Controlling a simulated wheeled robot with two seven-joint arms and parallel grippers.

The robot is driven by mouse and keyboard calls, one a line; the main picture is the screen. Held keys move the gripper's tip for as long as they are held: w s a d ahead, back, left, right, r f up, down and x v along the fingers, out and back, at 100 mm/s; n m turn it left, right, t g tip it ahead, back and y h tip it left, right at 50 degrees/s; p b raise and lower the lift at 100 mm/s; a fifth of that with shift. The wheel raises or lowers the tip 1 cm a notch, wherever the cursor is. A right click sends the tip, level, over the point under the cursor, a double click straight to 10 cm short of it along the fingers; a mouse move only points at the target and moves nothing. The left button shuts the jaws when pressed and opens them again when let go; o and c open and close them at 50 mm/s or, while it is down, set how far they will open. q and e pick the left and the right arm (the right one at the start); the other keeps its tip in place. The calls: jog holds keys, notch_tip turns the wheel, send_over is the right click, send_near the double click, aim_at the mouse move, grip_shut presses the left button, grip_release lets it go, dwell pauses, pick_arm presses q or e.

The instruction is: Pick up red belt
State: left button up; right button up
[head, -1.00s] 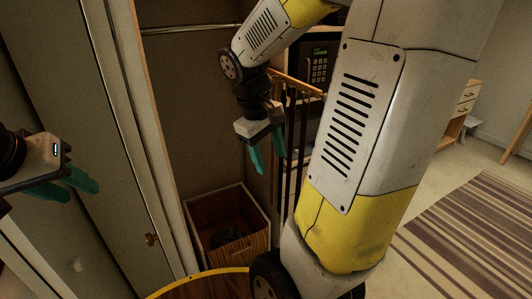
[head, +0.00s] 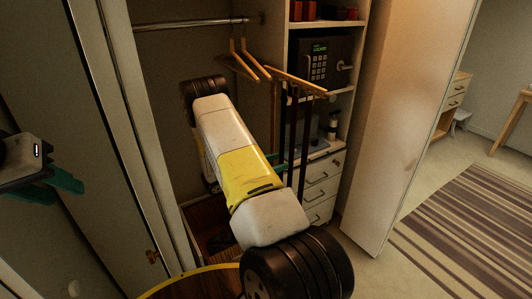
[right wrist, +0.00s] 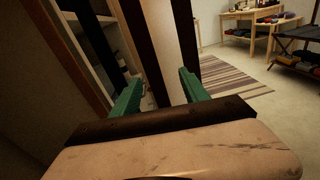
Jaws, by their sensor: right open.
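Several dark straps (head: 303,125) hang from a wooden hanger in the closet in the head view. In the right wrist view, a dark reddish-brown strap (right wrist: 185,45) hangs ahead of the space between my right fingertips, and a blacker strap (right wrist: 142,40) hangs left of it. I cannot tell for sure which is the red belt. My right gripper (right wrist: 157,84) is open, with nothing seen held; in the head view only a bit of its teal fingers (head: 280,158) shows beside the straps, the rest hidden by my arm. My left gripper (head: 52,184) is open and empty at the left edge.
Wooden hangers (head: 245,65) hang on the closet rail (head: 195,25). A safe (head: 322,62) and white drawers (head: 322,182) stand behind the straps. An open closet door (head: 400,120) stands to the right. A wooden basket (head: 200,215) is partly hidden below my arm.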

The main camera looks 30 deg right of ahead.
aim_at(290, 157)
jog(key=shift+n+t, duration=0.5)
jog(key=d, duration=0.2)
jog(key=w+d, duration=0.1)
jog(key=d, duration=0.2)
jog(key=w+d+f, duration=0.1)
jog(key=d, duration=0.1)
jog(key=shift+w+d, duration=0.1)
jog(key=shift+d, duration=0.2)
grip_shut()
